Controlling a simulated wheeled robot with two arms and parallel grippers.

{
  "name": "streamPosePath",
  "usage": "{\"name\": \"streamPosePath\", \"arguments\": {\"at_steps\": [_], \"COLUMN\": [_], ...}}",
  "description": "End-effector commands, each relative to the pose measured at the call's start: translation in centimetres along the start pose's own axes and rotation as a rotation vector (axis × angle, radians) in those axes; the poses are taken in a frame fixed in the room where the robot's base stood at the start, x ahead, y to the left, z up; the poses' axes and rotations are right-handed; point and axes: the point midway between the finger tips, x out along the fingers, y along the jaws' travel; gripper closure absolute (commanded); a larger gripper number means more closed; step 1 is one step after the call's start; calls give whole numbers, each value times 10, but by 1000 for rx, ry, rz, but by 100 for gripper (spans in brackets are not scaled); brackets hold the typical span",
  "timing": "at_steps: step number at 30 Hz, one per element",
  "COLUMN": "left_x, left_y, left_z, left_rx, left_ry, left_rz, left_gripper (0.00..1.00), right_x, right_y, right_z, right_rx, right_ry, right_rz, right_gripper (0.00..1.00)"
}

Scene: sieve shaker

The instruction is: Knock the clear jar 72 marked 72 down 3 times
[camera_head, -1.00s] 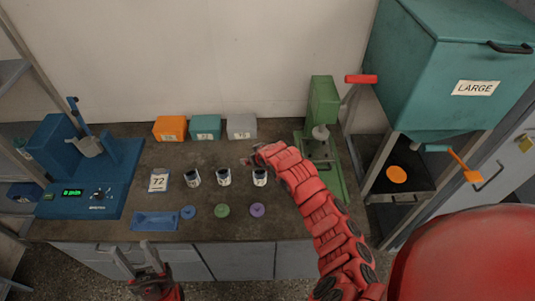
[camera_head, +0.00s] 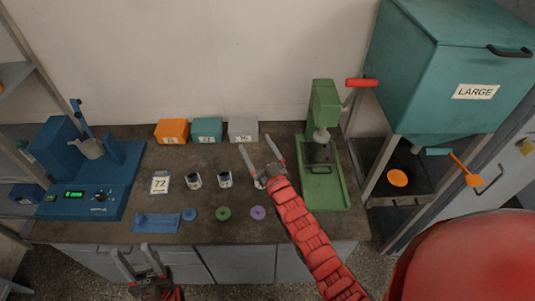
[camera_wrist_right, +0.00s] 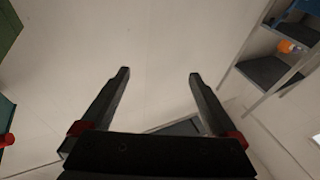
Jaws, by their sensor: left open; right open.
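A card reading 72 (camera_head: 160,182) stands at the left of the bench. To its right are two small jars with dark tops, a left jar (camera_head: 194,181) and a middle jar (camera_head: 225,180). A third jar (camera_head: 259,184) is mostly hidden by my right gripper. The jar markings are too small to read. My right gripper (camera_head: 255,143) is open, its fingers around or above the third jar in the head view; contact cannot be told. The right wrist view shows its fingers (camera_wrist_right: 157,74) empty. My left gripper (camera_head: 135,249) is open and empty before the bench front.
A green press (camera_head: 325,110) stands right of the jars. A blue machine (camera_head: 75,170) is at the left. Orange (camera_head: 171,131), teal (camera_head: 207,130) and grey (camera_head: 243,130) boxes line the back. Several lids and a blue tray (camera_head: 156,223) lie in front. A large teal hopper (camera_head: 430,80) is at right.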

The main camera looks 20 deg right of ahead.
Motion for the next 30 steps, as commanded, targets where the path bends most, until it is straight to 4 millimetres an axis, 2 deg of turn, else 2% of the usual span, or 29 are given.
{"name": "streamPosePath", "arguments": {"at_steps": [7, 15, 21, 30], "left_x": [0, -2, -2, -4], "left_y": [0, 0, 0, 0], "left_z": [0, 0, 0, 1], "left_rx": [0, 0, 0, 0], "left_ry": [0, 0, 0, 0], "left_rz": [0, 0, 0, 0], "left_gripper": [50, 50, 50, 50], "right_x": [-33, -60, -67, -69], "right_y": [-2, -5, -6, -6], "right_z": [-44, -72, -80, -79], "right_rx": [-4, -10, -14, -14], "right_ry": [212, 355, 388, 396], "right_rz": [24, 41, 44, 45], "right_gripper": [5, 5, 5, 5]}}
